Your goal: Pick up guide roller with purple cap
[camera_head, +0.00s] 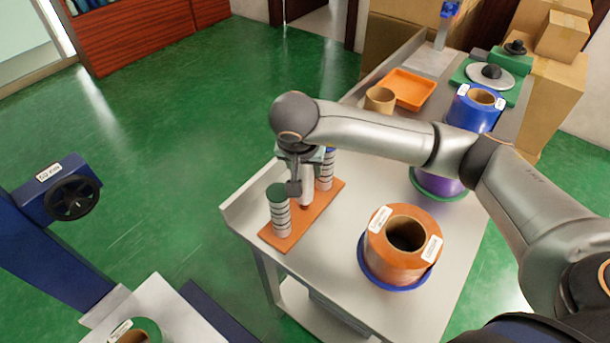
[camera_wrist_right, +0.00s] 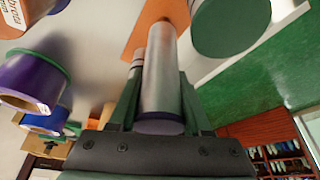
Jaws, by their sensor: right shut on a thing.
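My right gripper (camera_head: 300,180) points down over the orange plate (camera_head: 290,236) on the bench. In the right wrist view it is shut on a smooth silver guide roller (camera_wrist_right: 161,75), whose dark purple cap (camera_wrist_right: 159,127) sits between the fingers near the palm. In the head view the arm and gripper hide most of this roller. Its far end is close to the plate; I cannot tell whether it touches. A green-capped banded roller (camera_head: 280,212) stands on the plate's near end. Another banded roller (camera_head: 327,170) stands behind the gripper. My left gripper is not in view.
An orange roll (camera_head: 388,262) on a blue base stands right of the plate. A purple roll (camera_head: 440,184), a blue roll (camera_head: 470,112), a cardboard core (camera_head: 380,99) and an orange tray (camera_head: 407,85) are farther back. A blue machine with a handwheel (camera_head: 72,198) stands at left.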

